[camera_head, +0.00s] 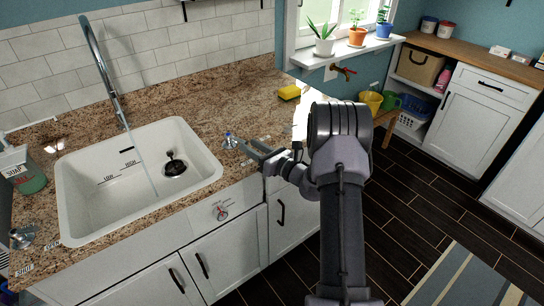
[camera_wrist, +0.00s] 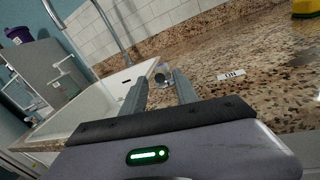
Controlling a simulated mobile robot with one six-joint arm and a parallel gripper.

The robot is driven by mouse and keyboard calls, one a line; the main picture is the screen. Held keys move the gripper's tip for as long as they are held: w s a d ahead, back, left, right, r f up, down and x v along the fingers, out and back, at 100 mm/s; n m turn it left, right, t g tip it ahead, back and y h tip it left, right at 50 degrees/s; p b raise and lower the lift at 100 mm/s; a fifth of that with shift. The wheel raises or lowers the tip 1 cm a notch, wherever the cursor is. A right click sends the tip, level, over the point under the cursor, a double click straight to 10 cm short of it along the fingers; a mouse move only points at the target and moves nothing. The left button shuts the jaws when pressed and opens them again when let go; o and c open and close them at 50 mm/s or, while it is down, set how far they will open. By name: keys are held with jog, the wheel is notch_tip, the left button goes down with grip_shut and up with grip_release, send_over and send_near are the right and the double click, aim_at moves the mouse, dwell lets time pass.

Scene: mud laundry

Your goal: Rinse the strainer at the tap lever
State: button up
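A small metal knob with a blue spot, which looks like the tap lever (camera_head: 229,139), stands on the counter right of the sink. In the wrist view the lever (camera_wrist: 162,74) shows just beyond and between my fingertips, beside an "ON" label. My gripper (camera_head: 238,143) is open and empty; contact with the lever cannot be told. The tall tap (camera_head: 100,65) stands behind the white sink (camera_head: 85,190). A thin pale streak like water falls into the basin. A dark round piece with an upright stem (camera_head: 175,164) sits at the drain; whether it is the strainer is unclear.
A soap bottle (camera_head: 28,172) and a small metal item (camera_head: 22,236) stand at the counter's left end. A yellow sponge (camera_head: 289,93) lies behind my gripper. A red dial (camera_head: 220,212) is on the front panel. The counter between lever and sponge is clear.

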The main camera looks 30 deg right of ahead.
jog(key=p+v, duration=0.2)
jog(key=v, duration=1.1)
jog(key=shift+s, duration=0.2)
